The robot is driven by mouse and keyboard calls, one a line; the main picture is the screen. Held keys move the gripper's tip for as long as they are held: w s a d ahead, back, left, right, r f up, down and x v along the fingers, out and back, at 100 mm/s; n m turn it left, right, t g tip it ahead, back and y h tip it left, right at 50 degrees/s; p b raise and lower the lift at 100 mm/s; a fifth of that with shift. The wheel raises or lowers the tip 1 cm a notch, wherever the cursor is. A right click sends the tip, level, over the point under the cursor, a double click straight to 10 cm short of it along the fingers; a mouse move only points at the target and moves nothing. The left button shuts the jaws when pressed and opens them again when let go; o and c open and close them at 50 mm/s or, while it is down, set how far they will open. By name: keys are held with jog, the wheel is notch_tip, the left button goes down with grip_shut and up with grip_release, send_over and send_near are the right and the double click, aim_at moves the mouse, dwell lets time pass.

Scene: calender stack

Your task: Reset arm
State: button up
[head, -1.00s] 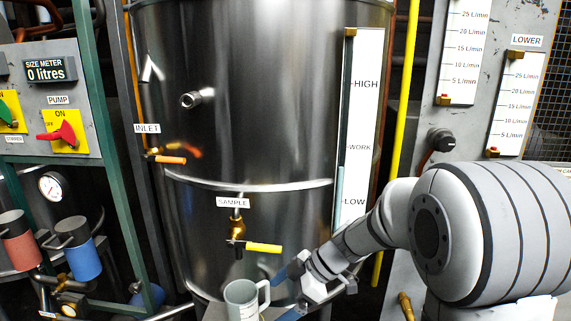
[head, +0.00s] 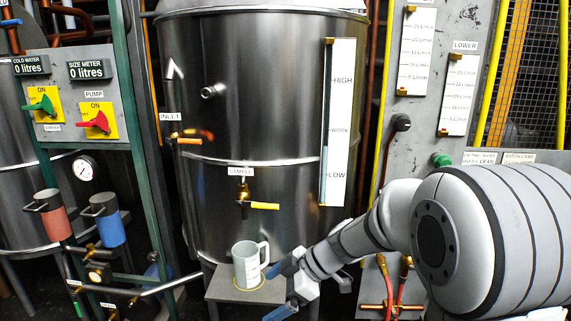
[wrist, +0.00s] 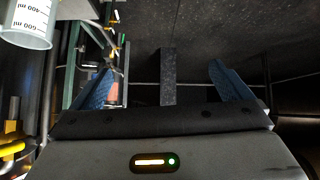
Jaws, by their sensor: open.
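My gripper (head: 281,288) is open and empty, with its two blue fingers spread, low in front of the steel tank in the head view. In the wrist view its fingers (wrist: 160,85) stand apart with nothing between them. A white measuring jug (head: 246,265) stands upright on a small grey stand (head: 222,288), just left of my gripper and apart from it or nearly so. Part of the jug (wrist: 27,20), with its volume marks, shows at the top left of the wrist view.
The steel tank (head: 265,110) fills the middle, with the yellow-handled sample valve (head: 263,206) above the jug and the orange-handled inlet valve (head: 188,141) at left. Red and blue jugs (head: 53,222) hang at far left.

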jog(key=w+d+r+m+t+h+p, duration=0.5)
jog(key=w+d+r+m+t, duration=0.3)
jog(key=d+r+t, duration=0.4)
jog(key=s+d+r+m+g+h+p, duration=0.2)
jog(key=s+d+r+m+h, duration=0.25)
jog(key=d+m+h, duration=0.2)
jog(key=s+a+f+m+g+y+p, duration=0.1)
jog(key=s+g, duration=0.6)
jog(key=s, duration=1.2)
notch_tip(320, 180, down, 2)
jog(key=m+y+p, duration=0.1)
jog(key=m+p, duration=0.1)
jog(key=m, duration=0.1)
jog(key=shift+s+a+g+p, duration=0.15)
jog(key=shift+s+g+p, duration=0.15)
jog(key=shift+s+g, duration=0.1)
